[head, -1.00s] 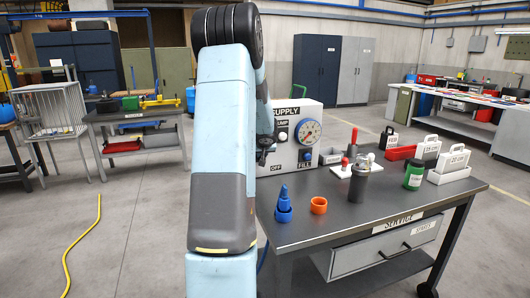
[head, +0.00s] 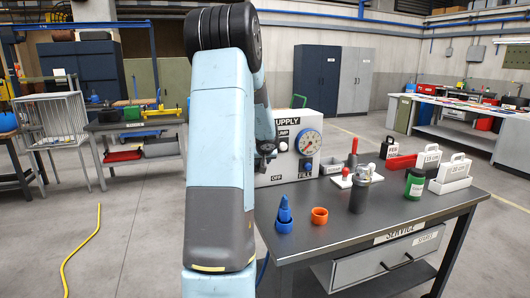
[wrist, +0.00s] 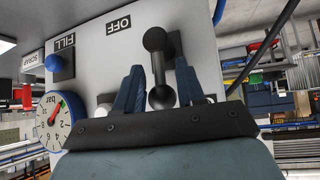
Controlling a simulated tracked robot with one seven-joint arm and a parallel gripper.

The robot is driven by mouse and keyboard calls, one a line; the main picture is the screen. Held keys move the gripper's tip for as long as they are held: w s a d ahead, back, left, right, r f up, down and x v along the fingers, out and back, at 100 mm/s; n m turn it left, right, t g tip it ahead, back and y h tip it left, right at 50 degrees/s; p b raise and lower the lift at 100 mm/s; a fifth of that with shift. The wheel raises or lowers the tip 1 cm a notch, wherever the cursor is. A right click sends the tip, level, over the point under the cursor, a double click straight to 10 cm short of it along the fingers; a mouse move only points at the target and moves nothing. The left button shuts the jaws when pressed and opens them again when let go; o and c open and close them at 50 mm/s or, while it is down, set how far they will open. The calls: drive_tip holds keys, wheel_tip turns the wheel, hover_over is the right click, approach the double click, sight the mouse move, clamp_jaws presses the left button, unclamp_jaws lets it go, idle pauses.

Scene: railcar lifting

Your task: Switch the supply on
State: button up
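The white supply panel (head: 292,165) stands at the back left of the service table, with a gauge, a FILL knob and an OFF label. In the wrist view, the panel (wrist: 100,70) appears upside down. A dark lever (wrist: 158,68) with rounded ends is beside the OFF label (wrist: 119,25). My gripper (wrist: 158,80) is open, with one blue finger on each side of the lever and visible gaps between. In the head view, my gripper (head: 267,154) is at the panel's left part, and my arm hides its left edge and much of the lever.
The gauge (head: 308,142) and blue FILL knob (head: 306,163) are just right of my gripper. On the service table (head: 350,225) stand a blue bottle (head: 284,215), an orange ring (head: 319,215), a grey canister (head: 359,197) and a green jar (head: 414,184). The table's front middle is clear.

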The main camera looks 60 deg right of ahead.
drive_tip(key=v, duration=1)
drive_tip(key=shift+r, duration=0.2)
drive_tip(key=shift+s+a, duration=0.1)
drive_tip(key=shift+a, duration=0.05)
